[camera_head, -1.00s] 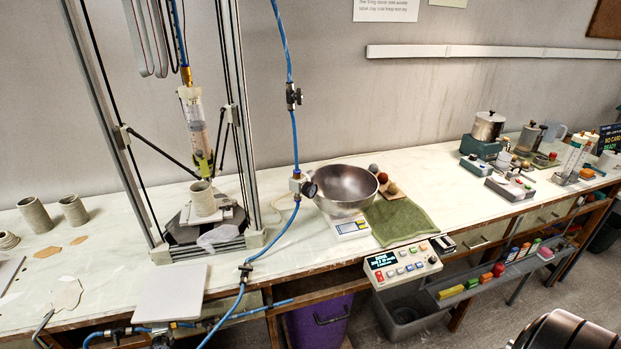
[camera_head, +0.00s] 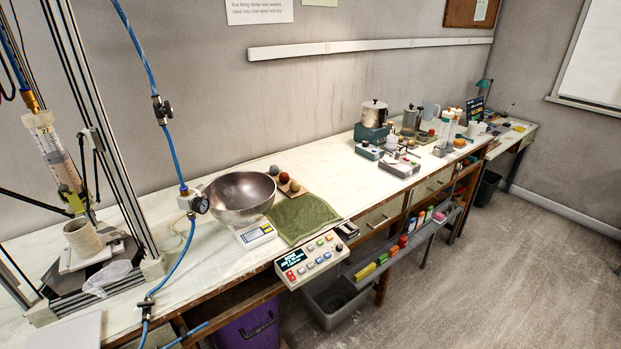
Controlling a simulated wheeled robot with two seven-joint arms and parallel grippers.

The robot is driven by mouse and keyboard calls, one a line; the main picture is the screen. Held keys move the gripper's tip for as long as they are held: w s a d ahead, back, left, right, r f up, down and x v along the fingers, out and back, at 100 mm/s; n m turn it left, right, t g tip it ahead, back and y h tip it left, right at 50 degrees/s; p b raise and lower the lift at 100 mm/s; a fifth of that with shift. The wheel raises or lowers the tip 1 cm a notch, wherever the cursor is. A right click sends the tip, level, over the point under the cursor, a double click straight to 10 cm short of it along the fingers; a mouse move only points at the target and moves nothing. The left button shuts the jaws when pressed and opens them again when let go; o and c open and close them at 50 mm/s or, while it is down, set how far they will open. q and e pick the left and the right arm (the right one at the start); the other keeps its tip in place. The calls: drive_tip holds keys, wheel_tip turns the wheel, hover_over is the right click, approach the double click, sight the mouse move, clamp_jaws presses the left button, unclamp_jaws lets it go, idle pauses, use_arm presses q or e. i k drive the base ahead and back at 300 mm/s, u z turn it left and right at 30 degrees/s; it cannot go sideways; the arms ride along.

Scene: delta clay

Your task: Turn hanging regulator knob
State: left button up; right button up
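The hanging regulator (camera_head: 187,201) sits on a blue air hose (camera_head: 141,55) that hangs down in front of the bench at the left of the head view. It has a pale body with a round dark gauge or knob (camera_head: 201,205) on its right side; which of the two I cannot tell. A black inline valve (camera_head: 162,109) is higher on the same hose, and a dark fitting (camera_head: 146,308) is lower down. Neither of my grippers is in view.
A clay printer frame (camera_head: 107,150) stands left of the hose. A metal bowl (camera_head: 240,196) on a scale (camera_head: 258,234) is just right of the regulator. A green towel (camera_head: 302,218) and control panel (camera_head: 310,258) lie farther right. The floor (camera_head: 470,270) at right is clear.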

sight(202, 188)
drive_tip(key=z, duration=1.4)
drive_tip(key=i, duration=3.05)
drive_tip(key=u, duration=4.4)
drive_tip(key=i, duration=0.5)
drive_tip(key=z, duration=0.15)
